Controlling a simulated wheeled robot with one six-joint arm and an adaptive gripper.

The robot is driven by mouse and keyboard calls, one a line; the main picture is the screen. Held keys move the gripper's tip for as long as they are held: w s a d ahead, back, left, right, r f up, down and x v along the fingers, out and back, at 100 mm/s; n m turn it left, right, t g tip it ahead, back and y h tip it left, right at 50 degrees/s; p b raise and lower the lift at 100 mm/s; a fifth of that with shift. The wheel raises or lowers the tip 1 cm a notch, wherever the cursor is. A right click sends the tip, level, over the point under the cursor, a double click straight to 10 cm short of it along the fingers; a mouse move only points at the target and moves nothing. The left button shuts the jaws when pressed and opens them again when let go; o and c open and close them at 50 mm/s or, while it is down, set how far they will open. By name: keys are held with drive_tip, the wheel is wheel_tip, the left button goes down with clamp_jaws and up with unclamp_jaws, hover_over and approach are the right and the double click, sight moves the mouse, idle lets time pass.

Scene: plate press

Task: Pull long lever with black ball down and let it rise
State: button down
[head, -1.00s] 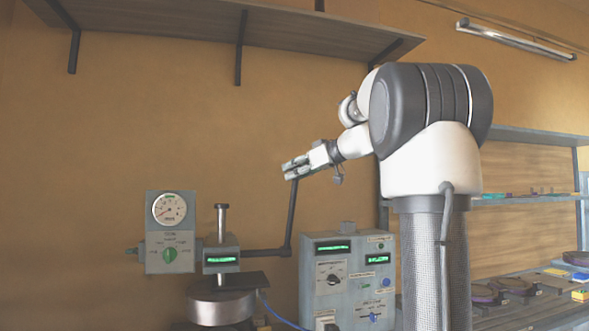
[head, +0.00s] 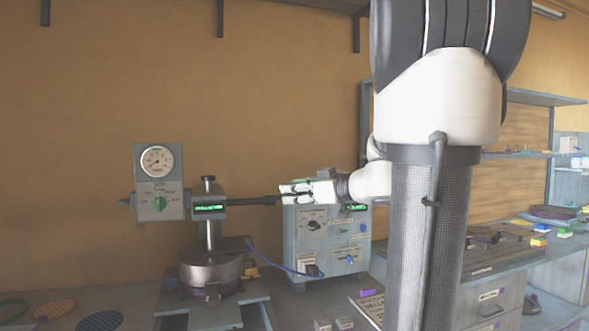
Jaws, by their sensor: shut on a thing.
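My gripper (head: 287,193) is shut on the lever's outer end. The black ball cannot be made out and seems hidden in the jaws. My gripper comes from the right and sits in front of the top of a grey control box.
A gauge box (head: 159,182) with a green knob is left of the press head. The grey control box (head: 325,240) stands right of the press, close under my gripper. A blue cable (head: 290,268) runs between them. A wall shelf hangs above.

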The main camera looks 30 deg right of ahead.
drive_tip(key=shift+s+a+f, duration=0.15)
drive_tip(key=shift+s+f, duration=0.05)
drive_tip(key=shift+f, duration=0.9)
drive_tip(key=shift+s+a+f, duration=0.15)
drive_tip(key=shift+s+f, duration=0.05)
drive_tip(key=shift+f, duration=0.9)
drive_tip(key=c, duration=1.1)
unclamp_jaws()
drive_tip(key=shift+o, duration=0.9)
drive_tip(key=shift+w+a, duration=0.15)
drive_tip(key=v, duration=1.2)
